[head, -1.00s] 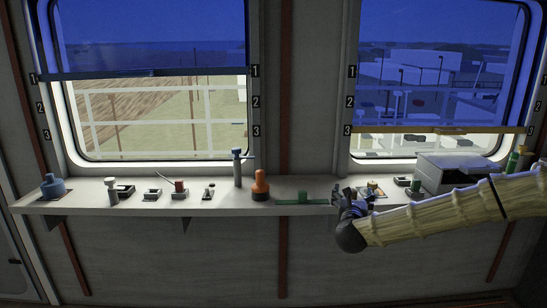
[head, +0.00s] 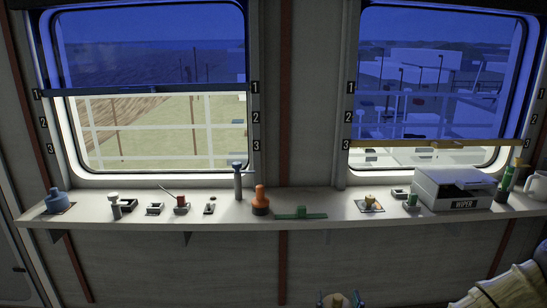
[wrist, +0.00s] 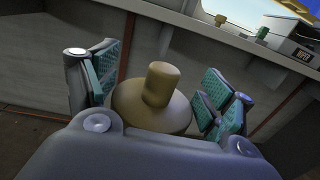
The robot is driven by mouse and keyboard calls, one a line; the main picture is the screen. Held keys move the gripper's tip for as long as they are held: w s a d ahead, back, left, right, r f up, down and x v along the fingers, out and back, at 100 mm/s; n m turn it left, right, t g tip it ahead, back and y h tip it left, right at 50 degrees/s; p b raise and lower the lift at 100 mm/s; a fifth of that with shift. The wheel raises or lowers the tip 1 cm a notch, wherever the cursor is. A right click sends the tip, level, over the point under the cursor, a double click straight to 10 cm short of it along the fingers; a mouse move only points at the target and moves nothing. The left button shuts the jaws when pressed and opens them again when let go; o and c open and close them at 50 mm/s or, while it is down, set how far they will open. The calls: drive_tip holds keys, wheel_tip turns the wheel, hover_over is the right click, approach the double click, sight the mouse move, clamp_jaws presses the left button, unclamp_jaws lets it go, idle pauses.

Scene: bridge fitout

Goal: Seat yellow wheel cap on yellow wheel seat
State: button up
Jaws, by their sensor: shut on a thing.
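The yellow wheel cap (wrist: 150,106) is a dull yellow disc with a round knob on top. It sits between the green-padded fingers of my gripper (wrist: 163,98), which is shut on it. In the head view my gripper (head: 338,300) is at the bottom edge, below and in front of the shelf, mostly cut off, with the cap's tan knob just showing. The yellow wheel seat looks to be the small yellow post on a square plate (head: 370,203) on the shelf, right of the green bar. It also shows small in the wrist view (wrist: 222,19), well apart from the cap.
The shelf (head: 335,211) runs under two windows. A green bar piece (head: 301,213) is left of the seat. A small green-topped piece (head: 412,201) and a grey box marked WIPER (head: 455,189) are to its right. An orange bottle-shaped thing (head: 260,202) stands farther left.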

drive_tip(key=shift+s+a+f, duration=0.1)
drive_tip(key=shift+s, duration=0.55)
drive_tip(key=shift+s+a+f, duration=0.1)
drive_tip(key=shift+s, duration=0.5)
drive_tip(key=shift+f, duration=0.1)
